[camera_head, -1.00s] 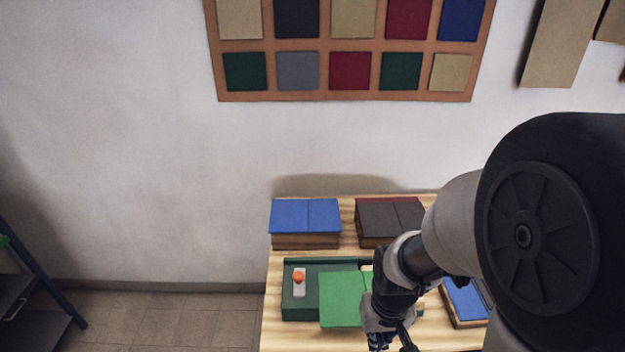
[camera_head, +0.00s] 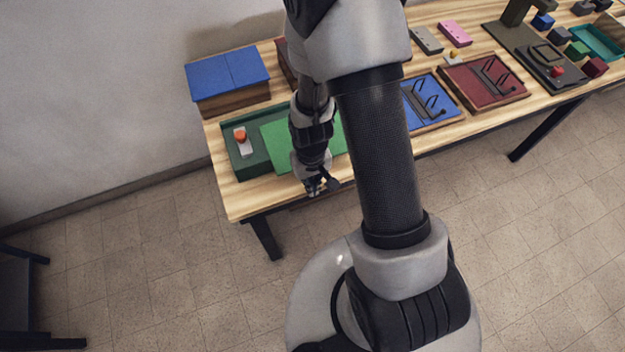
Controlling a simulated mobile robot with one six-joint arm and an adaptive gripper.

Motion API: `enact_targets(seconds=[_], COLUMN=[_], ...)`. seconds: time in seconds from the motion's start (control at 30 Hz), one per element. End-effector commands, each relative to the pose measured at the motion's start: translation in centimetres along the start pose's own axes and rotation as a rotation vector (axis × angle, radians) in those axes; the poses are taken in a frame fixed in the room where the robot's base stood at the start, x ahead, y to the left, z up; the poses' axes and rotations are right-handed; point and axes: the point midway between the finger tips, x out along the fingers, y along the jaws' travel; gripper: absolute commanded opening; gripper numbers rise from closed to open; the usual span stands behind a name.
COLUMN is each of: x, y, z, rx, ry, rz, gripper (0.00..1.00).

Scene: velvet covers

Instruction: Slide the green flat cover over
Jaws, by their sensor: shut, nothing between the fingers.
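The green flat cover (camera_head: 275,143) lies on a dark green tray (camera_head: 235,169) near the left end of the wooden table. The tray's left part is uncovered and shows a small white block with an orange-red top (camera_head: 240,138). My gripper (camera_head: 320,187) is shut and empty, at the table's front edge, just in front of the cover. My arm hides the middle of the cover, and whether the fingers touch it I cannot tell.
A blue-topped box (camera_head: 228,78) stands behind the tray. To the right lie a blue board (camera_head: 434,100) and a dark red board (camera_head: 482,82) with black handles. Several small blocks and a teal tray (camera_head: 598,42) are at the far right. Floor is clear in front.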

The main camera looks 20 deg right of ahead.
Motion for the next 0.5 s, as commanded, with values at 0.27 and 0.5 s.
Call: enact_targets(seconds=[0.27, 0.5], x=[-0.3, -0.4], y=[0.0, 0.0], z=[-2.9, -3.0], rx=[-0.001, 0.0], ry=[0.006, 0.005], rz=[-0.001, -0.001], gripper=[0.0, 0.0])
